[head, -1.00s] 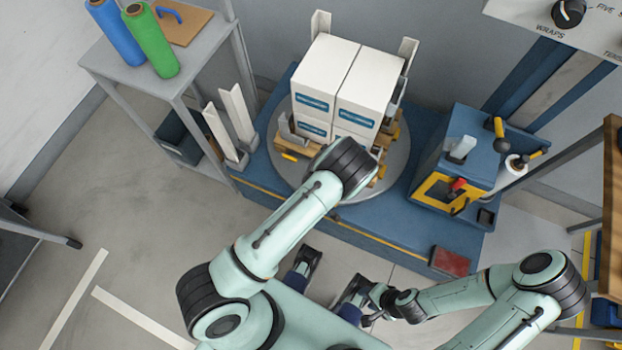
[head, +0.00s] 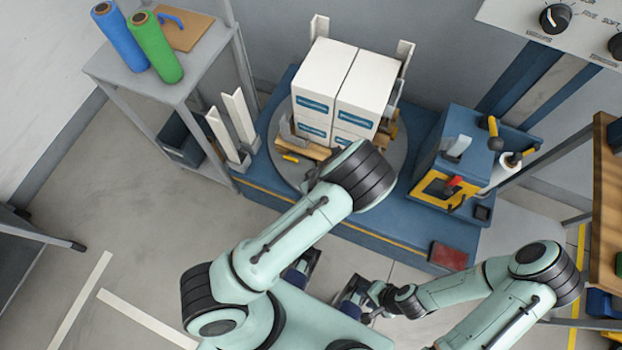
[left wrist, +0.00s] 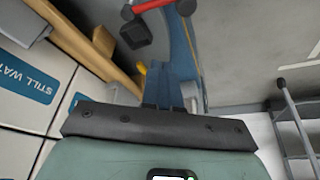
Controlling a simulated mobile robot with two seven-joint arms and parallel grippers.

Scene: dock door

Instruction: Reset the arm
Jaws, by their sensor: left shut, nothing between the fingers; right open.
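My left arm reaches up from the bottom of the head view, its upper joint in front of the pallet load. The left gripper is hidden there behind the arm. In the left wrist view the left gripper (left wrist: 170,102) is shut and empty, close to the stacked cartons and wooden pallet boards. My right arm is folded at the lower right of the head view. The right gripper (head: 369,304) is open and appears empty, low beside my base.
White cartons (head: 343,83) stand stacked on the turntable (head: 394,171) of a blue wrapper base (head: 270,190). A blue-yellow unit (head: 462,155) stands right of it. A grey shelf (head: 170,88) at left holds blue and green rolls. Grey floor at lower left is mostly clear.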

